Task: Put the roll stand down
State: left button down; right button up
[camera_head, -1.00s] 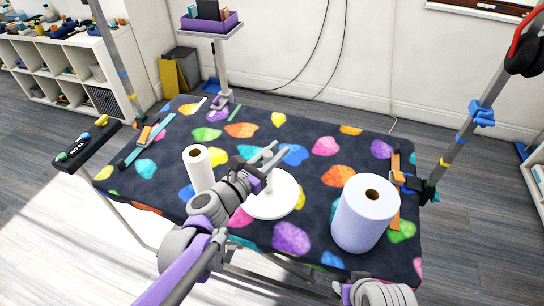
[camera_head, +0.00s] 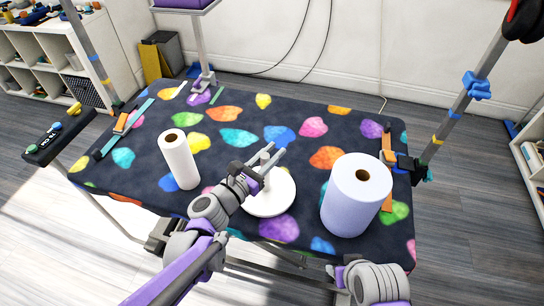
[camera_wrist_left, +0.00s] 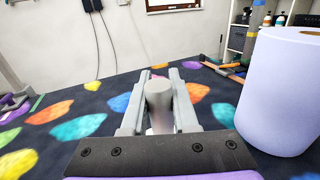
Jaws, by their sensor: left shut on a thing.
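The roll stand (camera_head: 270,199) is a white round base with a short upright post. It stands upright on the patterned table (camera_head: 228,170), and its base appears to rest on the cloth, though a small gap cannot be ruled out. My left gripper (camera_head: 264,163) is shut on the post near its top. The left wrist view shows the grey post (camera_wrist_left: 158,100) between the two fingers (camera_wrist_left: 159,103). My right arm shows at the bottom right of the head view; its fingers are not visible.
A large paper roll (camera_head: 352,203) stands close to the right of the stand. A slimmer roll (camera_head: 179,160) stands to its left. A grey post with a purple tray stands at the back. Orange straps (camera_head: 387,165) lie at the right edge. The table behind the stand is clear.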

pick_arm(q)
jog(key=shift+f, duration=0.55)
jog(key=shift+f, duration=0.15)
jog(key=c, duration=0.7)
grip_release()
